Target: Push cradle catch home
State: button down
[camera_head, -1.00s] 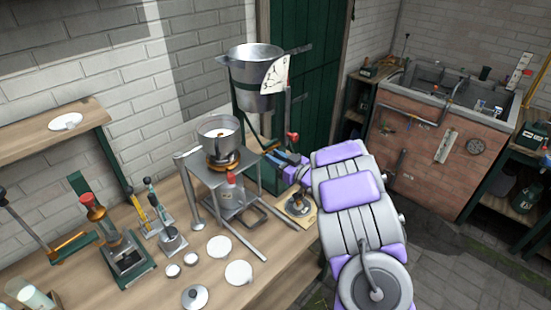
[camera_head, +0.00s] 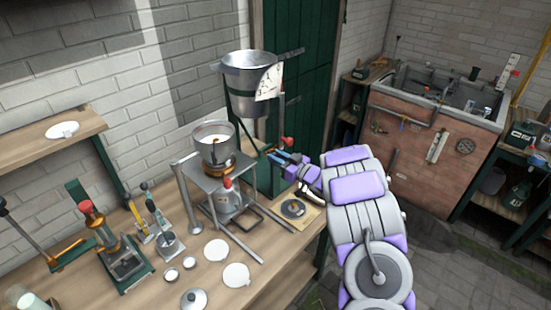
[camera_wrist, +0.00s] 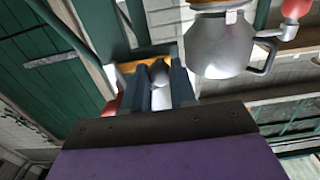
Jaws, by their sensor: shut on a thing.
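A steel bucket (camera_head: 250,80) hangs in a dark green cradle frame (camera_head: 229,110) by the green door. A lever with a red knob (camera_head: 287,142) hangs at its right side. My gripper (camera_head: 272,153) is just below that knob, reaching in from the right. In the wrist view my gripper (camera_wrist: 160,85) is shut on a small grey rounded piece (camera_wrist: 158,72), with an orange block (camera_wrist: 128,67) behind it. I cannot tell for sure whether this piece is the cradle catch. The fingers hide part of it.
A metal stand (camera_head: 205,178) with a steel pot (camera_head: 214,138) stands close left of my gripper. A round dark part lies on a tan pad (camera_head: 310,212) below my arm. White discs (camera_head: 236,275) and tools occupy the bench. A brick sink (camera_head: 425,150) stands at the right.

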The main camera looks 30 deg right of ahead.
jog(key=c, duration=1.3)
grip_release()
jog(key=shift+d+r, duration=0.1)
jog(key=shift+r, duration=0.05)
jog(key=o, duration=0.4)
jog(key=shift+d, duration=0.35)
jog(key=shift+a, duration=0.1)
jog(key=p+v, duration=0.1)
jog(key=v, duration=1.6)
jog(key=shift+s, duration=0.1)
jog(key=shift+d, duration=0.25)
